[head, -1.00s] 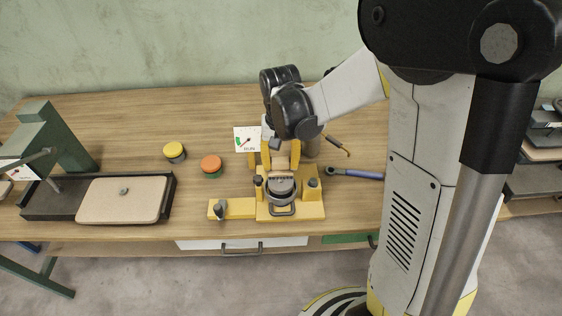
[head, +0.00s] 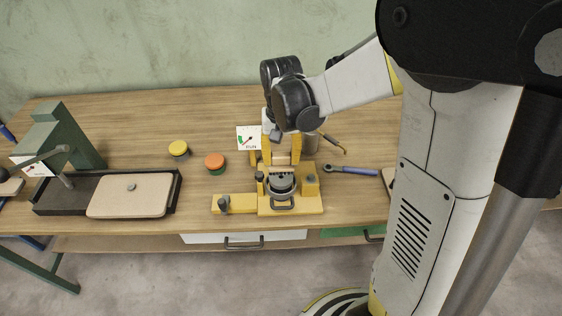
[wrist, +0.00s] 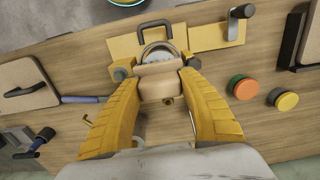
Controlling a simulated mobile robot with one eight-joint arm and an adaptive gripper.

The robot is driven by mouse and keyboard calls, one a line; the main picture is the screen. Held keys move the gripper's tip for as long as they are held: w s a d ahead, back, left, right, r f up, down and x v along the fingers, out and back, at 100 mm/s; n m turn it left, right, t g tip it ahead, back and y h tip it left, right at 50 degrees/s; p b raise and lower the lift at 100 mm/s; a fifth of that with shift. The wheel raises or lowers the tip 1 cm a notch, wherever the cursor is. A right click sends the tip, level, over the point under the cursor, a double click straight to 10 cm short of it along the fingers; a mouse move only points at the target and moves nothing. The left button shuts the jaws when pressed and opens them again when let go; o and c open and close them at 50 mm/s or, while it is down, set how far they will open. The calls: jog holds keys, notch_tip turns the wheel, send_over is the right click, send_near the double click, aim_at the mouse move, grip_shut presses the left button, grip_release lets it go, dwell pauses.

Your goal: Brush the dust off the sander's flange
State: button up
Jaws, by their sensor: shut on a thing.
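The sander's round grey flange (head: 281,185) sits in a yellow fixture (head: 312,204) near the table's front, with a grey loop handle at its front. My gripper (head: 281,157) points down just behind and above the flange. Its yellow fingers are shut on a pale wooden brush (head: 281,161), with light bristles below it. In the wrist view the brush (wrist: 160,82) lies between the fingers and covers part of the flange (wrist: 158,52). I cannot tell whether the bristles touch the flange, or whether dust is left on it.
A yellow-lidded tin (head: 178,148) and an orange-lidded tin (head: 214,161) stand left of the fixture. A blue-handled tool (head: 350,170) lies to the right. A gauge card (head: 248,138) stands behind. A black tray (head: 174,186) with a tan board is at the left.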

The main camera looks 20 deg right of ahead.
jog(key=shift+r+p, duration=1)
jog(key=shift+r, duration=0.75)
jog(key=shift+d, duration=0.15)
